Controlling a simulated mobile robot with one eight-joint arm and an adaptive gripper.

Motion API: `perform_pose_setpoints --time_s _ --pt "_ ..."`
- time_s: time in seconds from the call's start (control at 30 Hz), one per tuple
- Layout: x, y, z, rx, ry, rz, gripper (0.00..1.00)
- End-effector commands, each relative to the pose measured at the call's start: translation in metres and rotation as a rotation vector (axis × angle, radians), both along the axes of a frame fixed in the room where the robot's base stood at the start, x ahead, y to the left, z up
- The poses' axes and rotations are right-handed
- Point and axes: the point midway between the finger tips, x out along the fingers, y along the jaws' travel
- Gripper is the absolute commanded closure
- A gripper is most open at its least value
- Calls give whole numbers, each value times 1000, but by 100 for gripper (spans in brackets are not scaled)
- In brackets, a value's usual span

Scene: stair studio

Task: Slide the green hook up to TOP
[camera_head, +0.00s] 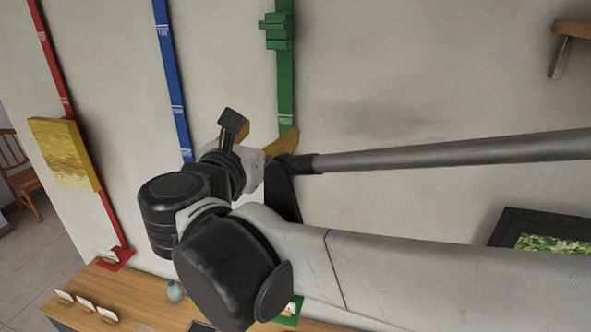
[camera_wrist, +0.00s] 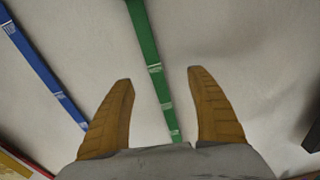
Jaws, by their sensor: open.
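The green hook (camera_head: 277,31) is a stepped green block on the green rail (camera_head: 286,85), near the top edge of the head view. The rail runs down the wall behind my gripper and has pale marks on it. My gripper (camera_head: 262,138) is open and empty, well below the hook, with its tan fingers apart. In the wrist view, the green rail (camera_wrist: 148,45) runs between the two fingers, and the hook is not seen there. No TOP label can be read on the green rail.
A blue rail (camera_head: 170,75) with a TOP label and a red rail (camera_head: 52,60) with a yellow picture (camera_head: 63,152) are to the left. A wooden shelf (camera_head: 572,29) and a framed picture (camera_head: 505,229) are to the right. A wooden table (camera_head: 140,300) stands below.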

Motion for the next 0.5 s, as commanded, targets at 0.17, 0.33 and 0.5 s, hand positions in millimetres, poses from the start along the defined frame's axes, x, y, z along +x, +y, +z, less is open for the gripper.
perform_pose_setpoints --time_s 0.17,0.33,0.5 --pt "0 -25 -36 118 24 -35 33" --pt "-3 -47 -67 237 42 -72 33" --pt "-7 -68 -98 356 57 -114 33"
